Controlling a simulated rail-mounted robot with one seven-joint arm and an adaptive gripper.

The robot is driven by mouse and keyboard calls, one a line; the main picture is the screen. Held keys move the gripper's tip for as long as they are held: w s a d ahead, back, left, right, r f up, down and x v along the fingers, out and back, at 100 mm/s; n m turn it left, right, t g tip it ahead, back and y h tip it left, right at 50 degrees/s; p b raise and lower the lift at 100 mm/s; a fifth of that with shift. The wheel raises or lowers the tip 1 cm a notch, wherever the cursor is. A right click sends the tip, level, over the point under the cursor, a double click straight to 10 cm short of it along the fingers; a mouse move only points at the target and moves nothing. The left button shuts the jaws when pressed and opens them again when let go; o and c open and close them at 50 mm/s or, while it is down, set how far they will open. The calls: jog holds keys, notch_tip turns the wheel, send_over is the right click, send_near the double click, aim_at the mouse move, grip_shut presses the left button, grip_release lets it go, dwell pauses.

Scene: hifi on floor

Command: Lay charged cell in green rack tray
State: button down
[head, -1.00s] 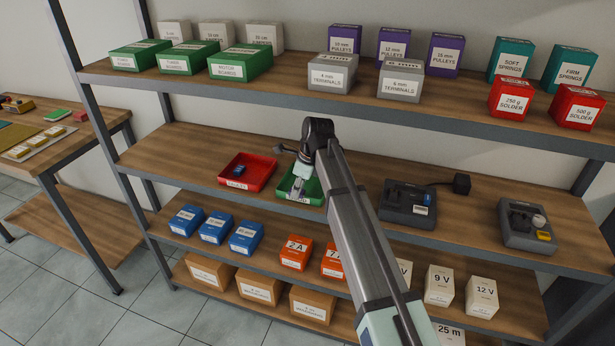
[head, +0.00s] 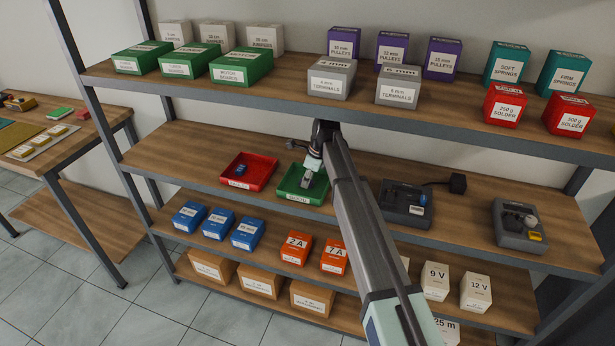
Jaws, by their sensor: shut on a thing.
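The green tray (head: 287,195) sits on the middle shelf, just right of the red tray. My gripper (head: 306,182) points down over the green tray, near its right side. It is shut on a cell, which is too small and covered to make out in the head view. I cannot tell whether the cell touches the tray floor. The visible left part of the green tray looks empty.
The red tray (head: 262,172) holds a small blue cell (head: 240,170). A dark charger (head: 405,210) and a grey device (head: 520,228) stand to the right on the same shelf. The shelf above carries grey terminal boxes (head: 331,80) over my arm.

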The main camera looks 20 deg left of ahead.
jog(key=shift+f, duration=0.15)
jog(key=c, duration=0.9)
grip_release()
jog(key=b+v, duration=0.2)
jog(key=v, duration=0.6)
jog(key=shift+a, duration=0.1)
